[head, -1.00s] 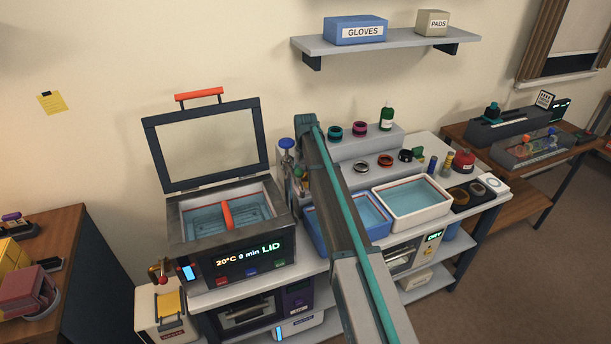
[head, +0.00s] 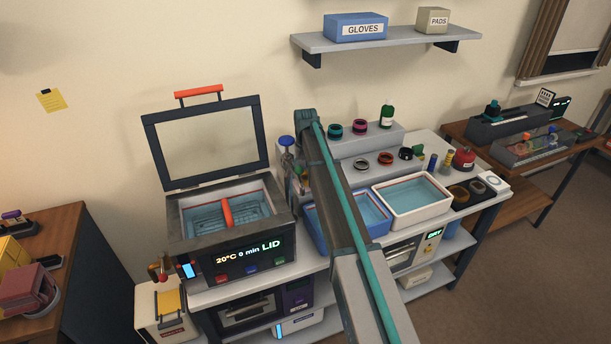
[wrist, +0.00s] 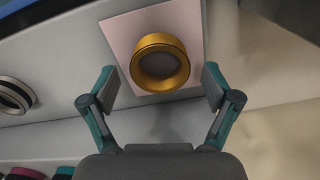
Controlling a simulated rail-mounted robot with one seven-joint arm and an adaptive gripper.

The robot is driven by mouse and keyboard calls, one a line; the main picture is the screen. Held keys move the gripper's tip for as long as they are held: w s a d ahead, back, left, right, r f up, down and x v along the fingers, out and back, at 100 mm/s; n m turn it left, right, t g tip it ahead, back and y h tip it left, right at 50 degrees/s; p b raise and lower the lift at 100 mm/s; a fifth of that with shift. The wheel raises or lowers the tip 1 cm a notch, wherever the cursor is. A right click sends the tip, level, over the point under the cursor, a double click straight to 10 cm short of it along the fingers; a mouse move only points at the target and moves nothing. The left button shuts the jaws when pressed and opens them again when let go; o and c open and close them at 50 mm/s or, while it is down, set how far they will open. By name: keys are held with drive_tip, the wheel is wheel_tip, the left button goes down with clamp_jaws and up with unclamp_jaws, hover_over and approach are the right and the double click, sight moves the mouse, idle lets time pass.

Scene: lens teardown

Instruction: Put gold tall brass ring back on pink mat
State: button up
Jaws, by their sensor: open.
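The gold tall brass ring (wrist: 160,84) shows in the wrist view, standing on the pale pink mat (wrist: 118,33). Its open end faces the camera, and mat shows around its upper and left sides. My gripper (wrist: 158,82) is open, with one finger on each side of the ring and a gap to both. I cannot tell how far the fingertips are above the mat. In the head view my arm crosses the bench, and the gold ring and pink mat cannot be made out there.
A silver and black ring (wrist: 14,95) lies to the left in the wrist view. In the head view, teal (head: 335,131) and magenta (head: 360,127) rings stand on the raised step. A white-rimmed bath (head: 412,218) and an open-lidded tank (head: 180,234) flank my arm.

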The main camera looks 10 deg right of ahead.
wheel_tip(320, 180, up, 11)
drive_tip(key=b, duration=0.2)
drive_tip(key=shift+b, duration=0.35)
